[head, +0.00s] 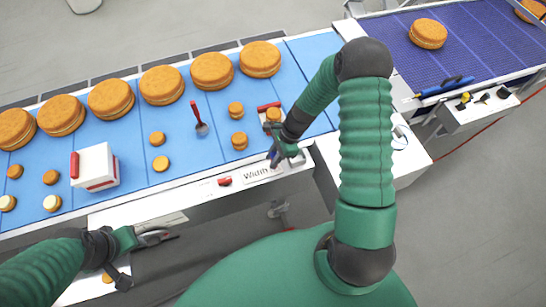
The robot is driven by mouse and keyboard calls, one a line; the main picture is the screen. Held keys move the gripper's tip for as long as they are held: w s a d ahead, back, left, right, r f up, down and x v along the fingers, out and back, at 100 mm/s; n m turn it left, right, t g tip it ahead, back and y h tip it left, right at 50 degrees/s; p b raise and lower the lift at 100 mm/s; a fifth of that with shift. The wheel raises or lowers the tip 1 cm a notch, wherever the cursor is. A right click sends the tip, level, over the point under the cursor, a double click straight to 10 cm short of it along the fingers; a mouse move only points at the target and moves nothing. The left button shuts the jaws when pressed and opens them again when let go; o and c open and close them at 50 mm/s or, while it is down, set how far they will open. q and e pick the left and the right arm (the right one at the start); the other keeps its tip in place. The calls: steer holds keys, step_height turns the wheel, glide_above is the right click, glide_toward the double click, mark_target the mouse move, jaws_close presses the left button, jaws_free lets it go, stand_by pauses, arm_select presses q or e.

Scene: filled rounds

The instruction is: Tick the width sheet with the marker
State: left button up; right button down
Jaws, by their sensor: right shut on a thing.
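The width sheet (262,175) is a white card with the printed word "Width", lying on the white ledge along the belt's near edge. My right gripper (282,156) is just above and beyond the sheet, shut on a small dark blue thing (273,155) that looks like the marker. Its tip is hard to make out, and I cannot tell whether it touches the sheet. No tick can be made out. Part of the sheet's right end is close under the gripper. My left gripper (158,236) is at the lower left, over the ledge, its jaws too small to judge.
A blue belt (190,140) carries a row of large round cakes (162,85) and several small ones. A white box with red parts (95,167), a red-handled spoon (199,118) and a small red item (224,181) are nearby. A purple conveyor (460,45) is at the upper right.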

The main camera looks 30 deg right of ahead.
mark_target(273, 154)
step_height(273, 154, up, 4)
steer(key=p, duration=0.3)
steer(key=shift+d+f, duration=0.15)
steer(key=shift+f, duration=0.1)
step_height(273, 154, up, 4)
steer(key=p, duration=0.2)
steer(key=shift+f+p, duration=0.2)
steer(key=shift+p, duration=0.2)
steer(key=shift+f, duration=0.1)
